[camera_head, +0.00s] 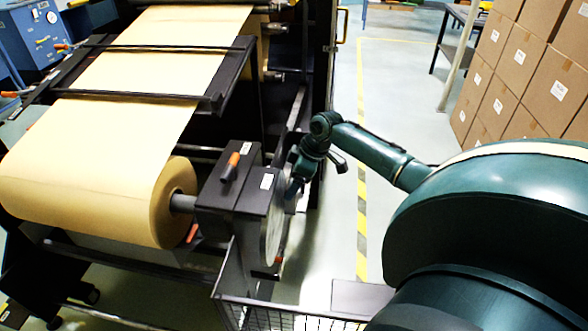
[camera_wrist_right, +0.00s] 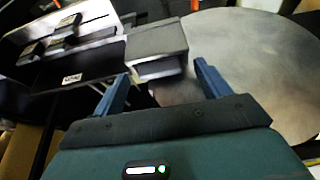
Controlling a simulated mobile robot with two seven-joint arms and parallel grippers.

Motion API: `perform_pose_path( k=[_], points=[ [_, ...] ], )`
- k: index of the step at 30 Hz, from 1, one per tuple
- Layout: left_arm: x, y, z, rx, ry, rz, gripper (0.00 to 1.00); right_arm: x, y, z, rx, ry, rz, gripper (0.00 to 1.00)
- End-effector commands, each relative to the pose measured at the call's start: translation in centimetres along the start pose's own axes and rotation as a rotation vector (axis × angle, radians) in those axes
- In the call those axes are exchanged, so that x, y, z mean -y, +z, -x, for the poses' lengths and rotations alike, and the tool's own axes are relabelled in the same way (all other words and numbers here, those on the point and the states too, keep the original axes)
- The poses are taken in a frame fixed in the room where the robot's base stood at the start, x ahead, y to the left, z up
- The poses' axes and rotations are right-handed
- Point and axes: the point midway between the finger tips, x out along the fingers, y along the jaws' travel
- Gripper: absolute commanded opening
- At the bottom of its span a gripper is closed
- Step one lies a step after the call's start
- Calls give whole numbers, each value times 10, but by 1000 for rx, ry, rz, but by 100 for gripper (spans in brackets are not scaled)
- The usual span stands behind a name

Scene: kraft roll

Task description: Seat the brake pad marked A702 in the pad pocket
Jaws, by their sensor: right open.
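In the right wrist view my right gripper (camera_wrist_right: 162,73) is open, with its two blue fingers apart. A dark grey block (camera_wrist_right: 158,41) lies just beyond and between the fingertips, beside a large grey disc (camera_wrist_right: 255,55). I cannot tell whether this block is a pad or part of the brake housing, or whether the fingers touch it. No A702 marking is readable. In the head view my right gripper (camera_head: 294,187) is beside the disc (camera_head: 273,232) on the dark housing (camera_head: 240,190) at the roll's shaft end. My left gripper is not in view.
A large kraft paper roll (camera_head: 100,180) sits left of the housing. A dark tray-like part (camera_wrist_right: 70,45) with black pieces is at the upper left of the wrist view. A mesh guard (camera_head: 270,316) stands below. Stacked cartons (camera_head: 520,70) are at right; the floor aisle is clear.

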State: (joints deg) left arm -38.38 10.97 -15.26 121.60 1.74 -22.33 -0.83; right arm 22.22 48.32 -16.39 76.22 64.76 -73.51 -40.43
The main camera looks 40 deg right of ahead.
Motion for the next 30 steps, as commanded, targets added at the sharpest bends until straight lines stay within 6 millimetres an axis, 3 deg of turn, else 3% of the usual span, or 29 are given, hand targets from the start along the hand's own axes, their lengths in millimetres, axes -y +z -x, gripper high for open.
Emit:
perform_pose_path(
  k=[18, 24, 30],
  points=[
    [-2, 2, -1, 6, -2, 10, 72, -1, 0, 115, -1, 3, 1, 76],
    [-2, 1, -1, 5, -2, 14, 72, 0, 0, 128, -1, 1, 0, 76],
    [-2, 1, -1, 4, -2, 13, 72, 0, 0, 130, -1, 1, 0, 76]
  ],
)
